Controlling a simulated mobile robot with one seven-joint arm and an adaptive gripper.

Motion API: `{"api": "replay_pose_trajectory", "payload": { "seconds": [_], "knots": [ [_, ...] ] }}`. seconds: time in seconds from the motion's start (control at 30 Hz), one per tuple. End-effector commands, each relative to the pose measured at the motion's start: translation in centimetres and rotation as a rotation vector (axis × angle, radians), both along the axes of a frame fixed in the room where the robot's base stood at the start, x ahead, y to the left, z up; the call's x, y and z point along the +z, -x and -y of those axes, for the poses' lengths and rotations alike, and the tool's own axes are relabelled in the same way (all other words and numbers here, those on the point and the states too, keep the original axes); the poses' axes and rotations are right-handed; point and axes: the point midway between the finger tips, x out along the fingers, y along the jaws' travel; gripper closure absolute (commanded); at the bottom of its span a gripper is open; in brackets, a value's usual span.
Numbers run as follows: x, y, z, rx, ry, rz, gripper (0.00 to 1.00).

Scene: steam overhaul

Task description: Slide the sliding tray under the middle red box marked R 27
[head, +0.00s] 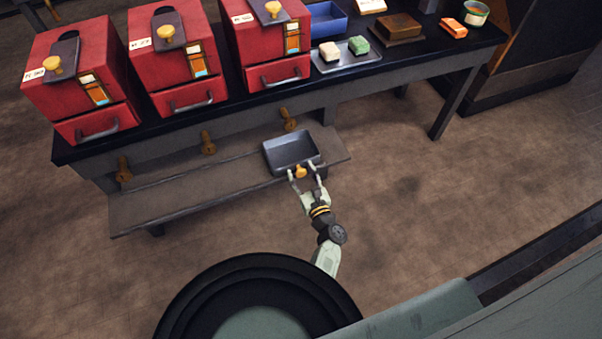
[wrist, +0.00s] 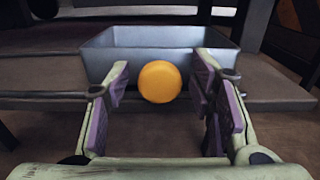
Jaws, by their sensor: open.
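The sliding tray (head: 290,149) is a shallow grey metal pan with a round yellow knob (head: 299,172) on its near side. It rests at the right part of the low shelf, below the right red box. My gripper (head: 302,170) is open, with its fingers either side of the knob. In the wrist view the knob (wrist: 160,82) sits between the open fingers with gaps on both sides, and the tray (wrist: 185,37) is behind it.
The low shelf (head: 190,188) is clear left of the tray. Brass fittings (head: 208,143) stick out along the bench front above it. Red boxes also stand left (head: 75,85) and right (head: 262,40). A small tray (head: 345,60) with two blocks is farther right.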

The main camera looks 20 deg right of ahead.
Motion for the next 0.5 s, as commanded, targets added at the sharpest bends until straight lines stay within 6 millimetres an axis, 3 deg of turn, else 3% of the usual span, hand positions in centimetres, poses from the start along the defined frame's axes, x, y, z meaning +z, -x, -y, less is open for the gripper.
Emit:
{"api": "replay_pose_trajectory", "payload": {
  "seconds": [0.33,0.5],
  "knots": [
    [0.04,-0.52,-0.02,0.000,0.001,0.000,0.50],
    [0.04,-0.50,-0.02,0.000,0.001,0.000,0.61]
  ]
}}
